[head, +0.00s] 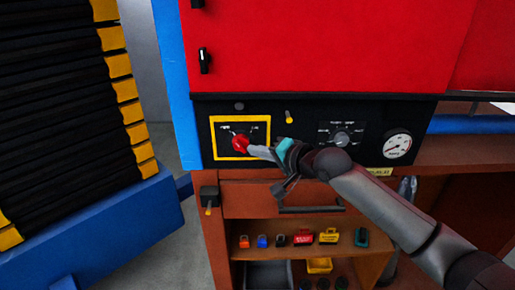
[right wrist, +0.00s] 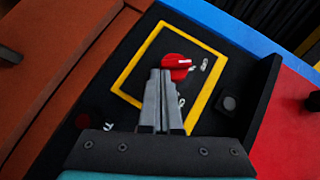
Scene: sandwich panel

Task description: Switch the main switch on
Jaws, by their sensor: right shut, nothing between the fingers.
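The main switch, a red rotary knob (head: 241,143), sits inside a yellow square frame (head: 214,136) on the black control panel. In the right wrist view the red knob (right wrist: 176,66) shows just beyond my fingertips, with a pale mark on its handle. My right gripper (head: 252,149) reaches in from the right, its fingers together and empty. In the right wrist view the closed tips (right wrist: 161,73) overlap the knob's lower left edge; I cannot tell whether they touch it. The left gripper is not in view.
Right of the switch are a small yellow-tipped lever (head: 289,117), a second dial (head: 343,139) and a round gauge (head: 398,146). A red cabinet door (head: 320,45) is above. A drawer and a shelf (head: 270,252) with several small coloured items lie below.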

